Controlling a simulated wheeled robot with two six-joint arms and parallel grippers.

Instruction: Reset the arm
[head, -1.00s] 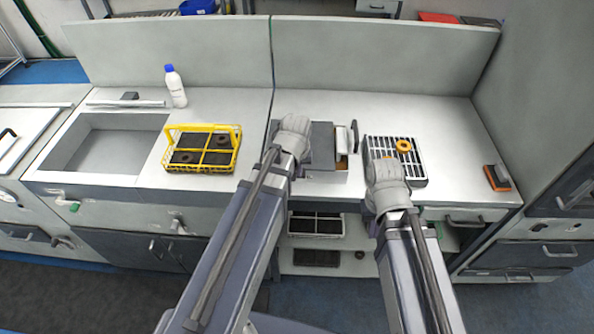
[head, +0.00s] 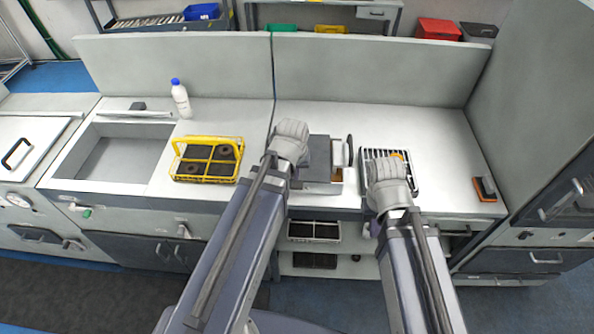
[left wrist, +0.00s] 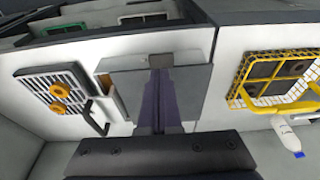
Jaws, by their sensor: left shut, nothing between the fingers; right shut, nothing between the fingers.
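My left gripper (head: 292,133) hangs over the counter just left of a grey box-shaped device (head: 318,160). In the left wrist view its narrow dark fingers (left wrist: 160,85) are together and empty, in front of the device. My right gripper (head: 388,172) is over the front of a slatted rack (head: 410,178) and covers part of it. Its fingertips are hidden behind its own wrist, and I see nothing held. An orange ring-shaped piece on the rack is mostly hidden in the head view; the left wrist view shows two orange pieces (left wrist: 60,90).
A yellow-handled basket (head: 207,141) with dark round pieces stands left of my left gripper. An orange-and-black item (head: 485,188) lies at right. The counter's back right is clear.

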